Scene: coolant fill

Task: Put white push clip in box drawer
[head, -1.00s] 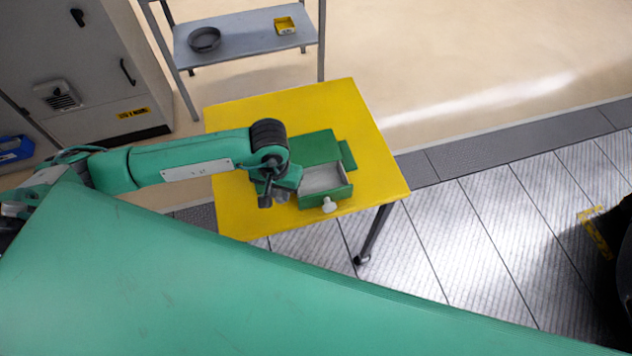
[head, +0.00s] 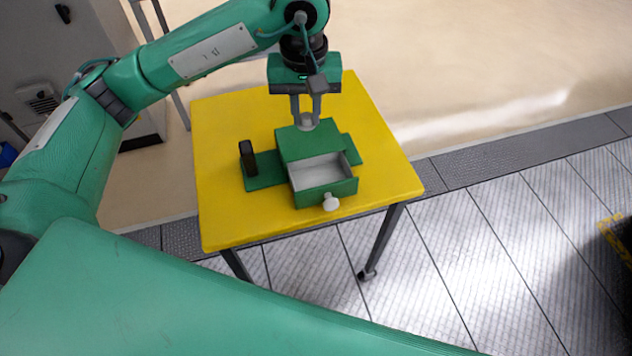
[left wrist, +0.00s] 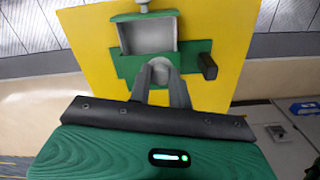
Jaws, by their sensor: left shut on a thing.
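My left gripper (head: 306,118) points down over the back part of the green box (head: 308,145). The clip also shows between the fingertips in the left wrist view (left wrist: 160,70). The box's drawer (head: 325,191) is pulled open toward the front, and its pale inside looks empty. A white knob (head: 331,202) is on the drawer front. My right gripper is not in view.
The box stands on a yellow table (head: 226,215) on thin legs. A dark upright post (head: 248,158) rises from the green base left of the box. The table's left side and right corner are clear. A grey cabinet (head: 40,60) stands at the far left.

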